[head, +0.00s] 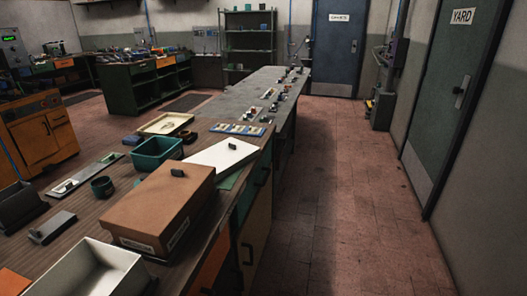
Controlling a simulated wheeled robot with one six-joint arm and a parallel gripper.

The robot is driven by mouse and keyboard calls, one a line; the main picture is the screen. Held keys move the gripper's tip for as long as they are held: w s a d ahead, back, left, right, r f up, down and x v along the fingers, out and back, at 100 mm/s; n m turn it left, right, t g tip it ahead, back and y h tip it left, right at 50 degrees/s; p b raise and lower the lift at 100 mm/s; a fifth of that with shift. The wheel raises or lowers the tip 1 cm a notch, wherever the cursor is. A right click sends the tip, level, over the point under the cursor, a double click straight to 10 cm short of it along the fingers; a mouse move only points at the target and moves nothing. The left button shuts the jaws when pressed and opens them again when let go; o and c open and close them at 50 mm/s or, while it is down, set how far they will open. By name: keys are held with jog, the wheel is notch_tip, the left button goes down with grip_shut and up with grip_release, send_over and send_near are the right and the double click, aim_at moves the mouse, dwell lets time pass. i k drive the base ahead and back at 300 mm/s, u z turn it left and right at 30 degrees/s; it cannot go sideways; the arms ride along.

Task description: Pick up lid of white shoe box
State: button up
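A flat white lid (232,153) with a small dark knob on top lies on the workbench, near its right edge and behind the brown box. The brown box's near end is closer to me, and the box may hide part of the lid's near side. An open white shoe box (118,281) stands at the bottom left of the view, without a lid on it and cut off by the picture's lower edge. My gripper is not in this view.
A brown lidded box (160,212) with a dark knob stands between the white box and the white lid. A teal bin (157,155), a cream tray (165,124) and a dark green cup (102,186) sit beyond. The floor aisle (335,190) to the right is clear.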

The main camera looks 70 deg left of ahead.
aim_at(228, 156)
jog(key=i, duration=0.55)
jog(key=u, duration=1.15)
jog(key=i, duration=2.2)
jog(key=u, duration=3.05)
jog(key=i, duration=0.5)
jog(key=u, duration=0.05)
